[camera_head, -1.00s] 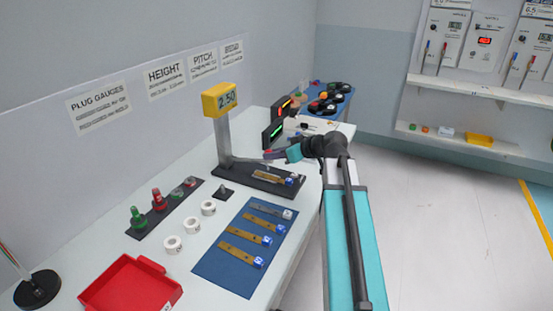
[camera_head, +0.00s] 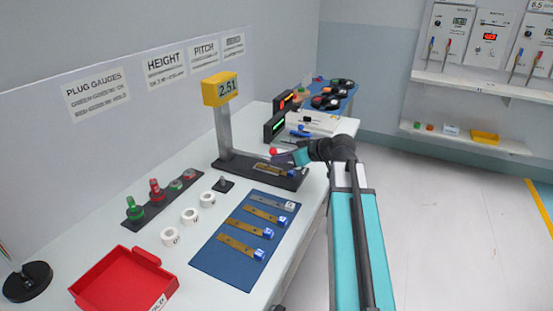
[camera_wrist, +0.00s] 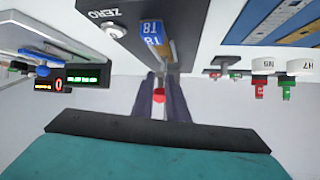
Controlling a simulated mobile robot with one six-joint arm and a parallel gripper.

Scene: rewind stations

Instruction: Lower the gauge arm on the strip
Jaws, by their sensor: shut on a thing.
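The height gauge has a yellow display (camera_head: 220,88) reading 2.51 on a grey column (camera_head: 223,130) over a black base (camera_head: 245,168). A brass strip with a blue tag lies on that base; its tag, marked T8, shows in the wrist view (camera_wrist: 152,35). My gripper (camera_head: 277,157) is at the gauge, just above the strip's tagged end. In the wrist view its two dark fingers are shut on the gauge arm's red knob (camera_wrist: 159,96). The gauge arm's contact with the strip is hidden or too small to tell.
A blue mat (camera_head: 225,262) with several tagged strips lies in front of the gauge. White rings (camera_head: 190,216), plug gauges on a dark stand (camera_head: 135,211) and a red tray (camera_head: 120,285) are to the left. Small displays (camera_head: 275,126) stand behind the gauge.

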